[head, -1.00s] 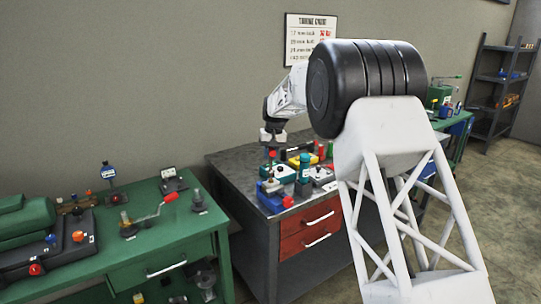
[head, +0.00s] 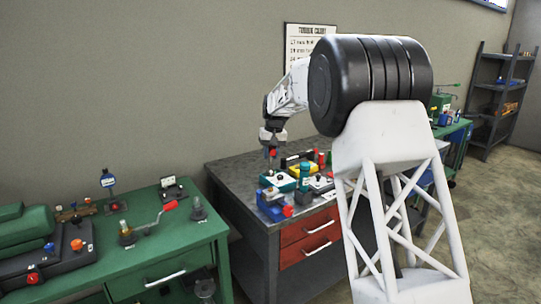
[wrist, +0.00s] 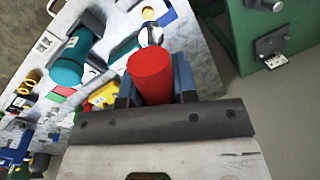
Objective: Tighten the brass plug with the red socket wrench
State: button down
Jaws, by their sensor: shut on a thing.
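My gripper (head: 272,140) is above the grey workbench and points down. It is shut on the red handle of the socket wrench (head: 272,153). In the wrist view the red handle (wrist: 152,74) sits between the two blue-grey fingers (wrist: 155,92), with a shiny round metal end (wrist: 151,34) beyond it. A small brass-coloured piece (head: 124,226), which may be the brass plug, stands on a dark base on the green bench at left. My gripper is well to the right of it.
A crank with a red grip (head: 170,206) extends beside the brass-coloured piece. A grey cylinder (head: 198,208) and a blue-topped gauge (head: 108,181) stand nearby. Teal, yellow and blue items crowd the grey workbench (head: 228,172) below my gripper. A gap separates the benches.

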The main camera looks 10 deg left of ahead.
aim_at(271, 170)
dwell(0.4)
jog(key=shift+f, duration=2.75)
jog(key=shift+f, duration=0.8)
jog(key=shift+n, duration=0.6)
dwell(0.4)
jog(key=shift+d+n, duration=0.1)
jog(key=shift+n, duration=0.5)
jog(key=shift+r, duration=0.2)
jog(key=shift+r, duration=2.35)
